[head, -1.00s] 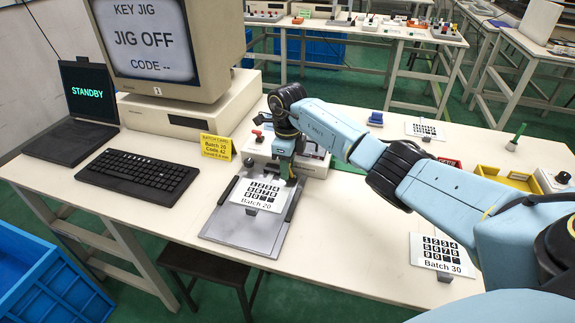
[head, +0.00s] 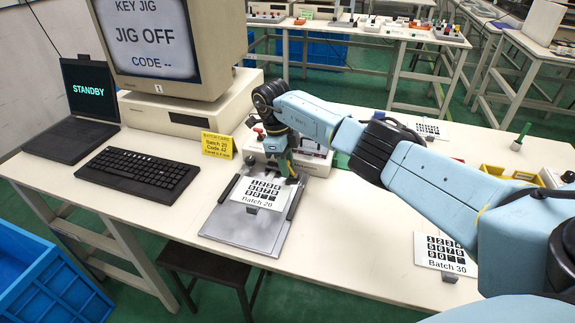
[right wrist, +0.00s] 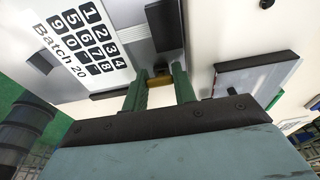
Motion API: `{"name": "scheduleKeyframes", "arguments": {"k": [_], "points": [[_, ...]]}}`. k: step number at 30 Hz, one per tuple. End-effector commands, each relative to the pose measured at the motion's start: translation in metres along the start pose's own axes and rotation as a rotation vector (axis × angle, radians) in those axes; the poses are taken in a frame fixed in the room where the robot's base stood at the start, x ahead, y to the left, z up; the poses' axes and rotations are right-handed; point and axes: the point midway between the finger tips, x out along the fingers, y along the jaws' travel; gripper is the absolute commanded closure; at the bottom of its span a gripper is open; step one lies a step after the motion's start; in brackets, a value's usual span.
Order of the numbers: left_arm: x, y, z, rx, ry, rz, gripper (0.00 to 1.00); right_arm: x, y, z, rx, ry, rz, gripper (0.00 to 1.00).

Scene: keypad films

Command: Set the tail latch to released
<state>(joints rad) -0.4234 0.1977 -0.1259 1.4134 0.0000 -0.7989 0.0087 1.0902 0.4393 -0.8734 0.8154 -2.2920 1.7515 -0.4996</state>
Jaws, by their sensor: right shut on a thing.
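The key jig has a grey metal plate (head: 217,226) on the near part of the bench. A white keypad film (head: 264,191) marked Batch 20 lies on it, and shows in the right wrist view (right wrist: 88,43). My right gripper (head: 286,168) is at the plate's far end, beyond the film's keypad. In the right wrist view, its green fingers (right wrist: 161,80) are shut on a small brass-coloured piece (right wrist: 160,82), apparently the tail latch. A dark block (right wrist: 168,57) sits close by it. The latch's setting cannot be read. My left gripper is out of view.
A monitor (head: 185,88) reads JIG OFF, and a laptop (head: 89,98) reads STANDBY. A black keyboard (head: 138,172) and yellow batch card (head: 216,145) stand left of the jig. A Batch 30 film (head: 445,251) lies at right. Bench between is clear.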

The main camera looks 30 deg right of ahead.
Motion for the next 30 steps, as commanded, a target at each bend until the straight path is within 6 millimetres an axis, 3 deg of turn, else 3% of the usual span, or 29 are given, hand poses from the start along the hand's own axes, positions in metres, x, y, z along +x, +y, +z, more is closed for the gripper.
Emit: {"name": "scheduleKeyframes", "arguments": {"k": [8, 9, 10, 20, 25, 30], "points": [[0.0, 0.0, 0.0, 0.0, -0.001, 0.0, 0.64, 0.0, 0.0, 0.0, 0.0, 0.001, 0.0, 0.96], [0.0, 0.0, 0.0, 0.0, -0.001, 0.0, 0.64, 0.0, 0.0, 0.0, 0.0, 0.001, 0.0, 0.68], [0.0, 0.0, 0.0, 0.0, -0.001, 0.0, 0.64, 0.0, 0.0, 0.0, 0.0, 0.0, 0.0, 0.64], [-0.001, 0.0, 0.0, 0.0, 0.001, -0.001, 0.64, -0.004, 0.0, 0.0, 0.0, 0.0, -0.001, 0.64], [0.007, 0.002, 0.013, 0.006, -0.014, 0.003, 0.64, -0.027, -0.001, 0.0, 0.0, -0.002, -0.003, 0.64], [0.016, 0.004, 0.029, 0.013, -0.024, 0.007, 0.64, -0.067, -0.001, 0.0, 0.0, -0.003, -0.004, 0.64]]}}
